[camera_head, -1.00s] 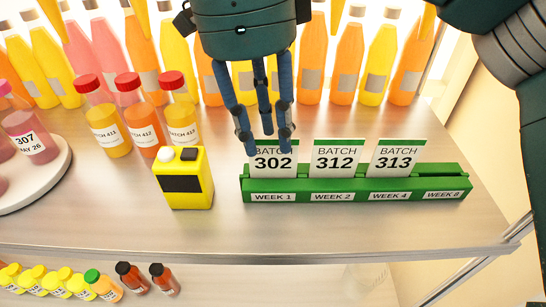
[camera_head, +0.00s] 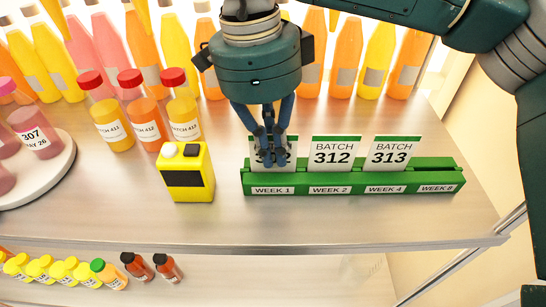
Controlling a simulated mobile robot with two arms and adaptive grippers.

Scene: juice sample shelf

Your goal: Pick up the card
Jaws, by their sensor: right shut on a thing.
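The batch 302 card (camera_head: 257,164) stands in the WEEK 1 slot, partly hidden by my fingers. The batch 312 card (camera_head: 333,157) is in WEEK 2 and the batch 313 card (camera_head: 390,156) in WEEK 4. The WEEK 8 slot at the right has no card. My right gripper (camera_head: 270,158) reaches down from above, its fingers shut on the batch 302 card, which is still in the rack. My left gripper is not in view.
A yellow device (camera_head: 187,172) stands just left of the rack. Red-capped batch bottles (camera_head: 147,121) stand behind it. A white round tray (camera_head: 58,172) with bottles is at the left. Tall juice bottles line the back. The shelf front is clear.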

